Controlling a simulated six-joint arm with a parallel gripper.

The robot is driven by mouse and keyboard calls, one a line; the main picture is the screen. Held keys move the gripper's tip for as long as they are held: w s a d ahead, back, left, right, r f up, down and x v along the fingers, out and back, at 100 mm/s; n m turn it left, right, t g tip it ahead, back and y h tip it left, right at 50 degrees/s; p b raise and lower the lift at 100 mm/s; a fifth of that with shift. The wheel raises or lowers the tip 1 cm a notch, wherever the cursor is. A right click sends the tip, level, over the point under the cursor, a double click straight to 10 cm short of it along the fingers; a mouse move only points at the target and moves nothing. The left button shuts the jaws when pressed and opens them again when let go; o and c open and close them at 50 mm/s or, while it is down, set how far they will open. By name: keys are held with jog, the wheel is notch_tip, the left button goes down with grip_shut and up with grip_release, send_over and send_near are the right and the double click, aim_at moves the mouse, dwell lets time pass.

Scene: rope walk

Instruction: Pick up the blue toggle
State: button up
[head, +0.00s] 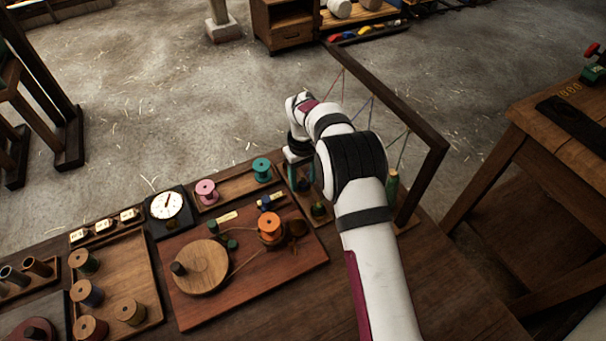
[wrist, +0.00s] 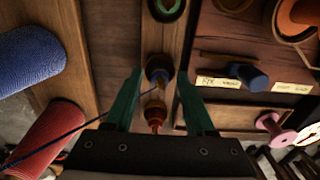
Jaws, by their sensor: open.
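A small dark toggle with a blue part (wrist: 158,74) is on a narrow wooden tray (wrist: 156,42). In the wrist view it appears between the tips of my open gripper (wrist: 160,80); I cannot tell how far below the tips it is. An orange-red toggle (wrist: 155,114) is close beside it, nearer the gripper's base in that view. A green one (wrist: 165,7) is at the tray's other end. In the head view my gripper (head: 300,160) points down over the tray, and the arm and fingers mostly hide the blue toggle.
A board beside the tray bears a dark blue knob (wrist: 252,76), label plates and an orange spool (head: 269,226). Blue (wrist: 28,60) and red (wrist: 50,138) cord spools are left in the wrist view. A wooden frame (head: 428,168) with strung cords stands right of my arm.

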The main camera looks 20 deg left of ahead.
grip_shut()
notch_tip(320, 180, up, 8)
jog(key=shift+r, duration=0.1)
dwell(0.4)
